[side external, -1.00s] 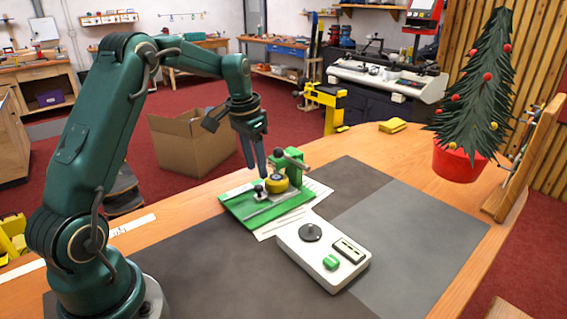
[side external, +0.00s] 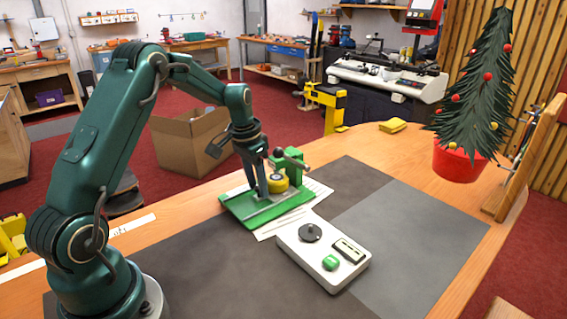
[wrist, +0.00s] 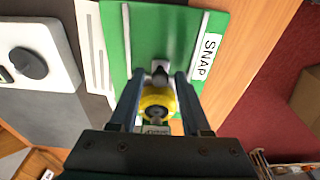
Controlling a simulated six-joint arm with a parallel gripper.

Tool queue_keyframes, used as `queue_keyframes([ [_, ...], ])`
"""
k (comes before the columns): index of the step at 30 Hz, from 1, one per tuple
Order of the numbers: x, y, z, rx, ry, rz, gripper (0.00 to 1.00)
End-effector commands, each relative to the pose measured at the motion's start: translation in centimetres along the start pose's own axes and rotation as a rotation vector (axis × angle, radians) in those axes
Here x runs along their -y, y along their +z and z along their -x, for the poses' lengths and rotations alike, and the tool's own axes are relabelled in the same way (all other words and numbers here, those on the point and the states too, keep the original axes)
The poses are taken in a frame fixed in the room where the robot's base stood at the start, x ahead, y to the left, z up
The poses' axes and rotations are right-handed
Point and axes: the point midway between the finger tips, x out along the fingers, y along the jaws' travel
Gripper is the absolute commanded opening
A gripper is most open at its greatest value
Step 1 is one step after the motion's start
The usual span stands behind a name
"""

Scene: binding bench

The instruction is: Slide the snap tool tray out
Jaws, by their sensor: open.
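The green snap tool (side external: 240,209) sits on the bench on white sheets, with a flat green plate and a green upright with a dark lever at its back right. In the wrist view its plate (wrist: 117,40) bears a "SNAP" label. A yellow round part (side external: 278,185) stands on it and also shows between my fingers in the wrist view (wrist: 157,96). A small dark knob (wrist: 160,73) lies between the fingertips; contact cannot be told. My gripper (side external: 262,192) is open, pointing down low over the plate. It also shows in the wrist view (wrist: 154,80).
A white control box (side external: 322,256) with a dark knob and green button stands just in front of the tool. Dark and grey mats (side external: 410,235) leave free room to the right. A small tree in a red pot (side external: 460,162) stands farther right.

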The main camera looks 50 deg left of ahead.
Motion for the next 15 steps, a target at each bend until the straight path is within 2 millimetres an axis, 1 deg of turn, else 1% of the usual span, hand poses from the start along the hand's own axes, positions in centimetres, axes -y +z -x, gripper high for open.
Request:
queue_keyframes([
  [4,0.02,0.00,0.03,0.000,0.000,0.000,0.47],
  [5,0.02,0.00,0.03,0.000,0.000,0.000,0.44],
  [6,0.02,0.00,0.04,0.000,0.000,0.000,0.28],
  [8,0.02,0.00,0.04,0.000,0.000,0.000,0.05],
  [9,0.02,0.00,0.04,0.000,0.000,0.000,0.00],
  [15,0.02,0.00,0.04,0.000,0.000,0.000,0.00],
])
